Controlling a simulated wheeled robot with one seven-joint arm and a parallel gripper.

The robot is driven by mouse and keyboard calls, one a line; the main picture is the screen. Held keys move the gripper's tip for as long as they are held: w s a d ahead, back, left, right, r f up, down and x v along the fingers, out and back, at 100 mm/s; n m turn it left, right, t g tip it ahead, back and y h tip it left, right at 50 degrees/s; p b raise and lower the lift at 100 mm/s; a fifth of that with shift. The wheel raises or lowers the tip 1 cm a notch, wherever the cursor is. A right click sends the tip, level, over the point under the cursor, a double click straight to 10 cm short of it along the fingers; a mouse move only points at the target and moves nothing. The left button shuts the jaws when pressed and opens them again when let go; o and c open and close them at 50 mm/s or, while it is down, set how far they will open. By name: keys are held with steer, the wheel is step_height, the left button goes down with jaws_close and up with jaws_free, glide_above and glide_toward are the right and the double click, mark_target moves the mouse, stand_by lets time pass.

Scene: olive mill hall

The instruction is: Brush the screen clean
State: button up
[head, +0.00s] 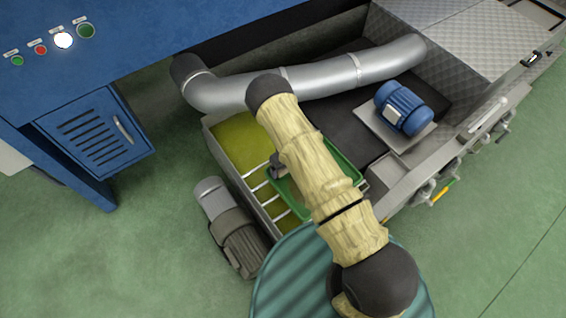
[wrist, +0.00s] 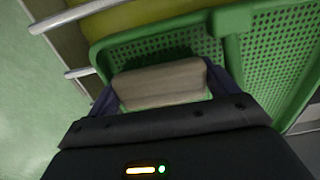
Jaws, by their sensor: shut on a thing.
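The screen is a green perforated tray-like basket (wrist: 275,62) with a raised rib, filling much of the wrist view. In the head view the green screen (head: 346,166) shows only in part, behind my arm, over the vat. My gripper (wrist: 162,88) is shut on a pale brown wooden block, which looks like the brush (wrist: 160,80). The brush is over the screen's near part, between the two dark blue fingers. Its bristles are hidden, and I cannot tell whether it touches the mesh. In the head view my arm covers most of the gripper.
A vat (head: 232,140) with yellow-green contents and several silver bars (head: 256,168) lies beside the screen. A silver pipe (head: 320,78) crosses behind. A blue motor (head: 402,107) stands right, a grey motor (head: 230,225) left. A blue cabinet (head: 95,135) stands left; green floor beside it is clear.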

steer(key=shift+s+d, duration=0.4)
steer(key=shift+s, duration=0.25)
steer(key=shift+d, duration=0.1)
steer(key=shift+s+d+p, duration=0.3)
steer(key=shift+s+d, duration=0.2)
steer(key=shift+s, duration=0.25)
steer(key=shift+s+d+f, duration=0.1)
steer(key=shift+s+d, duration=0.15)
steer(key=shift+s, duration=0.2)
steer(key=shift+s+d+f, duration=0.1)
steer(key=shift+s+d, duration=0.15)
steer(key=shift+s, duration=0.2)
steer(key=shift+s+d+f+b, duration=0.1)
steer(key=shift+s+d+b, duration=0.15)
steer(key=shift+s+b, duration=0.15)
steer(key=shift+s+d+b, duration=0.4)
steer(key=shift+s+d, duration=0.05)
steer(key=shift+s, duration=0.15)
steer(key=shift+s+d+b, duration=0.35)
steer(key=shift+s+d, duration=0.05)
steer(key=shift+s, duration=0.2)
steer(key=shift+s+d+r+b, duration=0.15)
steer(key=shift+s+d+b, duration=0.3)
steer(key=shift+s, duration=0.3)
steer(key=shift+s+d+r+b, duration=0.1)
steer(key=shift+s+d+b, duration=0.2)
steer(key=shift+s+d, duration=0.35)
